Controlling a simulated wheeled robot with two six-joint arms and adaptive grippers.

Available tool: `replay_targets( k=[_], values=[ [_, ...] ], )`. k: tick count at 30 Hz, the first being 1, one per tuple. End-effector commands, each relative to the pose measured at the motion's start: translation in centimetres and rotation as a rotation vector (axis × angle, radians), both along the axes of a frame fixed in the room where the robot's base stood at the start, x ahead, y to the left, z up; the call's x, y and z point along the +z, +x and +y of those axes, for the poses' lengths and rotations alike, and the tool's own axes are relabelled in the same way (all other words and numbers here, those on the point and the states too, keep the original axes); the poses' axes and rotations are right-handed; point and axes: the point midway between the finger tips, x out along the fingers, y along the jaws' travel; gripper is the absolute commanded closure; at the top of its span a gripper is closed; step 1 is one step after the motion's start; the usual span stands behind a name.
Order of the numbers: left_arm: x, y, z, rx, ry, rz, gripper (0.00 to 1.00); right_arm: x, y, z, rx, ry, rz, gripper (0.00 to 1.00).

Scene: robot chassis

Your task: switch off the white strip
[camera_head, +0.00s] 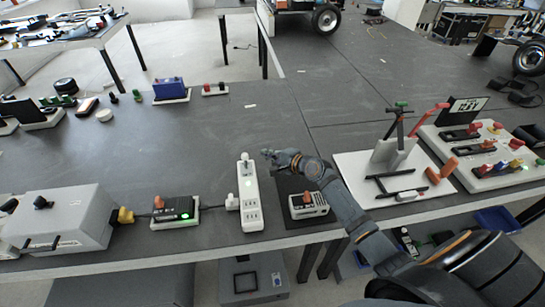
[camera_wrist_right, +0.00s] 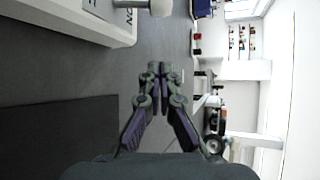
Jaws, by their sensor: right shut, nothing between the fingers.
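The white strip (camera_head: 252,211) lies lengthwise on the dark table, with several sockets along it. A white plug (camera_head: 244,157) stands at its far end, and a small green glow shows just below that. My right gripper (camera_head: 268,154) is shut and empty, just right of the strip's far end. I cannot tell if it touches the strip. In the right wrist view my shut fingers (camera_wrist_right: 160,68) point away over bare table. Part of the strip (camera_wrist_right: 65,18) shows at the upper left there, with the round white plug (camera_wrist_right: 161,7) at the top. My left gripper is not in view.
A white board with a stand (camera_head: 350,165) is further right.

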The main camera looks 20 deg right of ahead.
Motion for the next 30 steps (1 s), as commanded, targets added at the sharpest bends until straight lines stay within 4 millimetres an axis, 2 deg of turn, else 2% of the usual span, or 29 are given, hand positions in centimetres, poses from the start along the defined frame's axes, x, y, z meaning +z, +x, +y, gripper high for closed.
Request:
replay_targets(
  k=[3, 6, 9, 13, 30],
  values=[
    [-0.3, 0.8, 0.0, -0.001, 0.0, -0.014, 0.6, -0.9, 2.4, 1.0, 0.0, 0.005, -0.001, 1.0],
    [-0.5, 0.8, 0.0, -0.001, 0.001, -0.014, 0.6, -1.7, 4.2, 1.7, 0.0, 0.005, 0.0, 1.0],
    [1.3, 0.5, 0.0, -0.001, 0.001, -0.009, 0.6, -0.5, 3.1, 3.0, 0.001, 0.001, 0.002, 1.0],
    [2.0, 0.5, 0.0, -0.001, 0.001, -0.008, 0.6, -0.2, 2.3, 4.1, 0.0, 0.0, 0.001, 1.0],
    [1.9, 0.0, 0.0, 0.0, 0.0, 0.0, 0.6, -0.4, 1.8, 4.6, -0.001, -0.003, -0.007, 1.0]
  ],
)
